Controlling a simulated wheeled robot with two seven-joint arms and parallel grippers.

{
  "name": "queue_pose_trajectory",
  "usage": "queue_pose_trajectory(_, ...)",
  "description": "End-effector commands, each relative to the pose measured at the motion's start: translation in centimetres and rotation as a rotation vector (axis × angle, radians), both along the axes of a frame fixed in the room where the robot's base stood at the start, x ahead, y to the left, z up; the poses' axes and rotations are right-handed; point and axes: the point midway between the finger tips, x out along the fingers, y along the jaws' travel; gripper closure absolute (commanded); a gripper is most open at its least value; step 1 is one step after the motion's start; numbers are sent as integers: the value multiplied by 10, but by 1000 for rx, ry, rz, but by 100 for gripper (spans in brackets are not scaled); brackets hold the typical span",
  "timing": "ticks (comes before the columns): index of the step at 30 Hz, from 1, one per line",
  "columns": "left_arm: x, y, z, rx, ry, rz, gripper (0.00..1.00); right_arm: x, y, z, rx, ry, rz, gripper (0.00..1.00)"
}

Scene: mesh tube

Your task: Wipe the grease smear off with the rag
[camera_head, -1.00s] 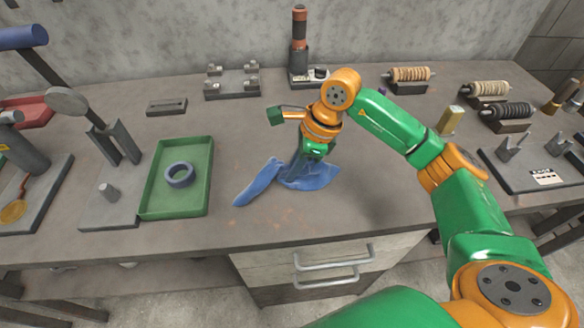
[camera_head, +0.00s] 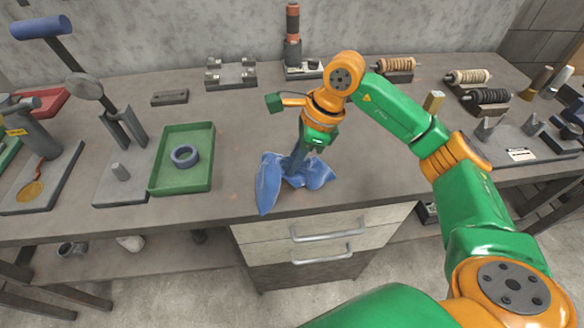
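The blue rag (camera_head: 268,184) lies crumpled on the grey workbench near its front edge, with one corner trailing toward the front left. My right gripper (camera_head: 297,160) points down into the rag from above. Its fingers appear closed on the bunched cloth, though their tips are hidden in the folds. No clear grease smear shows now; the rag covers the patch of bench where reddish specks showed before. My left gripper is out of view.
A green tray (camera_head: 206,183) with a blue-grey ring (camera_head: 185,156) stands left of the rag. Metal stands, a fixture (camera_head: 232,78) and wire spools (camera_head: 468,77) line the left, back and right. Drawers with handles (camera_head: 327,237) lie below the front edge. Bench right of the rag is clear.

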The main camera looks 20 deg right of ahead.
Motion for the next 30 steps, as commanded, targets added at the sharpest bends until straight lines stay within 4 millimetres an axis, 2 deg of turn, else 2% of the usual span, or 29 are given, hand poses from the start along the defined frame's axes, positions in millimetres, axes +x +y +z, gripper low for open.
queue_pose_trajectory(1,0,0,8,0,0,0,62,0,0,16,1,-4,0,100)
queue_pose_trajectory(4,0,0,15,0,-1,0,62,-1,-1,39,0,-6,1,100)
queue_pose_trajectory(15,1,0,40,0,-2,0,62,-4,-4,69,0,-2,-2,100)
queue_pose_trajectory(30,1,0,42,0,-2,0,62,-5,-5,73,0,-2,-2,100)
